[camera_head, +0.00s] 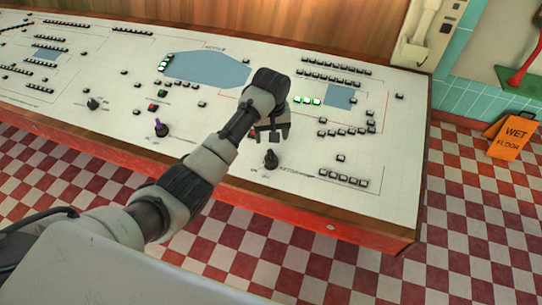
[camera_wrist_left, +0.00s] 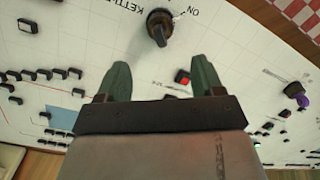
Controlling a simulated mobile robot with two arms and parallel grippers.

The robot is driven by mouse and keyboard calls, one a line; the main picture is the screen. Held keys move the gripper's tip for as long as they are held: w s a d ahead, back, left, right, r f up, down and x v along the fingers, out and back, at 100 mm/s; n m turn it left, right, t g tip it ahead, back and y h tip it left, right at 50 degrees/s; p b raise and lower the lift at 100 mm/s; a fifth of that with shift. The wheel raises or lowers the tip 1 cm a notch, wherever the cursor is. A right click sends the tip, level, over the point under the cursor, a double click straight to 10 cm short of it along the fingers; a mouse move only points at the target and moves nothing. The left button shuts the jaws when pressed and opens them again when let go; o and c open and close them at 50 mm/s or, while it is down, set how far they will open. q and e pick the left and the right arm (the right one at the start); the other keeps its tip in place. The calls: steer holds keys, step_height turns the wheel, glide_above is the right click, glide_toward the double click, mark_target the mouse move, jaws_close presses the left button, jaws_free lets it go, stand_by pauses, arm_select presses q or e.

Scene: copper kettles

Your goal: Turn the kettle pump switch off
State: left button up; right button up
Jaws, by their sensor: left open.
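The kettle pump switch is a black rotary knob (camera_head: 271,159) near the front edge of the white console (camera_head: 395,190). The knob also shows at the top of the left wrist view (camera_wrist_left: 160,25), with "ON" printed to its right and partly cut-off lettering starting "KETT" to its left. I cannot tell for sure which mark its pointer faces. My left gripper (camera_head: 271,137) is above the console, just behind the knob in the head view. In the left wrist view its two dark green fingers (camera_wrist_left: 160,82) are spread and empty, apart from the knob. My right gripper is not in view.
Several small buttons cover the panel, some lit green (camera_head: 308,100). An orange wet-floor sign (camera_head: 509,138) stands right of the console on the checkered floor.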

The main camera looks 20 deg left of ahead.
mark_target(271, 151)
arm_select(q)
step_height(271, 151, down, 10)
steer(key=shift+f, duration=0.2)
steer(key=shift+c, duration=0.3)
steer(key=c, duration=0.9)
steer(key=shift+o, duration=0.2)
